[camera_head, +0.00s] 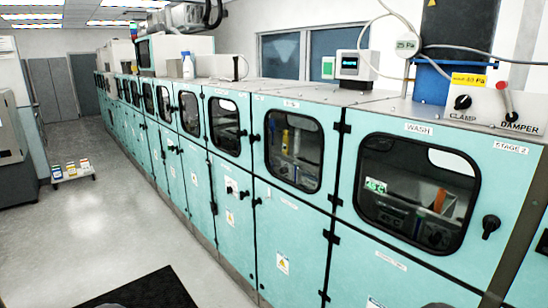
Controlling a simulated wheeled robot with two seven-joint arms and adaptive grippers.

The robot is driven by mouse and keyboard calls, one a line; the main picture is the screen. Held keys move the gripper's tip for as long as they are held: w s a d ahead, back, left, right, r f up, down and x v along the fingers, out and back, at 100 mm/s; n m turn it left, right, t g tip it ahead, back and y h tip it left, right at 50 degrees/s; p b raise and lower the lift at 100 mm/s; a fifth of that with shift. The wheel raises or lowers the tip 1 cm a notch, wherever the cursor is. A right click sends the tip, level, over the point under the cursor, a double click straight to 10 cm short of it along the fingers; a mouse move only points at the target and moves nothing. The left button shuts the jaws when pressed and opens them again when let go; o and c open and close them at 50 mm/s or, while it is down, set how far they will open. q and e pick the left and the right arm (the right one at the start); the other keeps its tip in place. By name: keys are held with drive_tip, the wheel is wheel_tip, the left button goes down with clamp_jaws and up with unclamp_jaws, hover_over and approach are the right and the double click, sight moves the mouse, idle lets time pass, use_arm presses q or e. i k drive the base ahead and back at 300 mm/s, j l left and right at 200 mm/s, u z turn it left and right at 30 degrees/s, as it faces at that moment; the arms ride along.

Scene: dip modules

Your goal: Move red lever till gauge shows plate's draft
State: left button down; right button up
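The red lever (503,95) stands on a light control box (500,112) at the right edge, above the word DAMPER. It has a red knob near the top and looks roughly upright. A yellow plate (468,80) just left of it carries small text ending in "Pa"; its number is hard to read. A round pale disc (407,44) reading "25 Pa" is further left, beside a thin pipe; it may be the gauge. Neither of my grippers is in view.
A black CLAMP knob (462,102) sits left of the lever. A small display box (352,65) stands on the long teal machine (440,140), and hoses cross above. A low trolley (73,172) stands at left. The grey floor (110,220) is largely clear around a dark mat (140,290).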

sight(511, 116)
drive_tip(key=z, duration=1.35)
